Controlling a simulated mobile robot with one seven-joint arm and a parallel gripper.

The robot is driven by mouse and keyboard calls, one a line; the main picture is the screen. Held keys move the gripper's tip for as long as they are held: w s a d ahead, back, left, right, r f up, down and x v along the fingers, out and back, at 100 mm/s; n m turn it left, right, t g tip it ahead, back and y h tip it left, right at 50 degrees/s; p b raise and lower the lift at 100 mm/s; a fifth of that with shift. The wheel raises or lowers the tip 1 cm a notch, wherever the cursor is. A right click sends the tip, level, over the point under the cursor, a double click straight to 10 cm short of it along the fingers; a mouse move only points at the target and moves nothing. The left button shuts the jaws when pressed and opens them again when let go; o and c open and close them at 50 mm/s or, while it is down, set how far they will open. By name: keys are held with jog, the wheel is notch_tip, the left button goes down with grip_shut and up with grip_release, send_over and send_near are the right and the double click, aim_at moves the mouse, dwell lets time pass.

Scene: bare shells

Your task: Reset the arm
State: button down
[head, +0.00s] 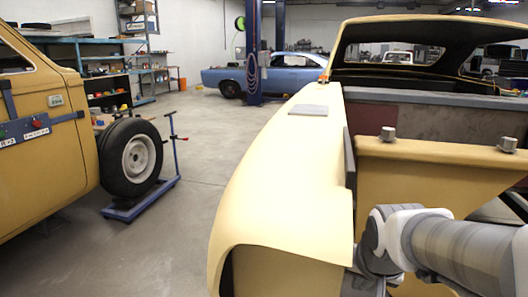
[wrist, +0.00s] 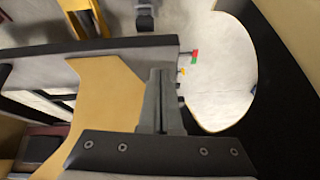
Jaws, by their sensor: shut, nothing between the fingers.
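My gripper (wrist: 158,80) shows in the wrist view, its two grey fingers together with nothing between them. The fingers point up the picture, over a yellow body panel (wrist: 105,85) and a dark bar (wrist: 110,44). In the head view my grey and white arm reaches in from the lower right, low inside the front of the yellow car shell. The fingers cannot be made out there.
A yellow fender (head: 285,165) stands close left of my arm, with a flat grey piece (head: 307,110) on top. A yellow inner panel (head: 430,180) stands behind the arm. A wheel (head: 131,157) on a blue stand is at left. Bare floor (head: 200,140) lies between.

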jog(key=s+a+r+n, duration=0.4)
jog(key=s, duration=0.5)
notch_tip(320, 180, up, 22)
jog(key=s+y+p, duration=0.1)
jog(key=p, duration=1.9)
jog(key=shift+a+f+n+p, duration=0.25)
jog(key=shift+a+n+p, duration=0.05)
jog(key=shift+a+p, duration=0.05)
jog(key=shift+d, duration=0.25)
